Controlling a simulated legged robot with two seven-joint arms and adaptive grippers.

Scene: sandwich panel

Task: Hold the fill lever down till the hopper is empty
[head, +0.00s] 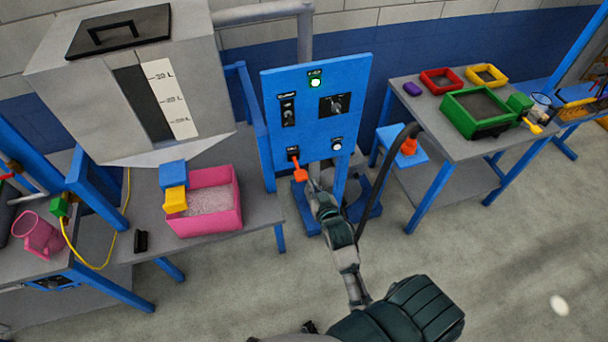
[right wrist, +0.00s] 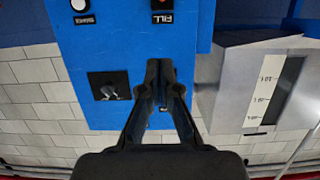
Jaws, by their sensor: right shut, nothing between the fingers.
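The orange fill lever (head: 299,172) sticks out at the lower left of the blue control panel (head: 316,110). Its FILL label shows in the right wrist view, with a bit of red-orange at the top edge. My right gripper (head: 313,184) is shut and empty, its fingertips just beside the lever in the head view; I cannot tell whether they touch it. The fingers also show in the right wrist view (right wrist: 161,72). The grey hopper (head: 70,105) has a dark window beside a litre scale; its level is unclear. My left gripper is not in view.
A pink bin (head: 235,215) with pale grains stands under the blue and yellow spout (head: 174,190). A pink jug (head: 38,236) is at far left. The right table holds a green tray (head: 454,118), red and yellow trays.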

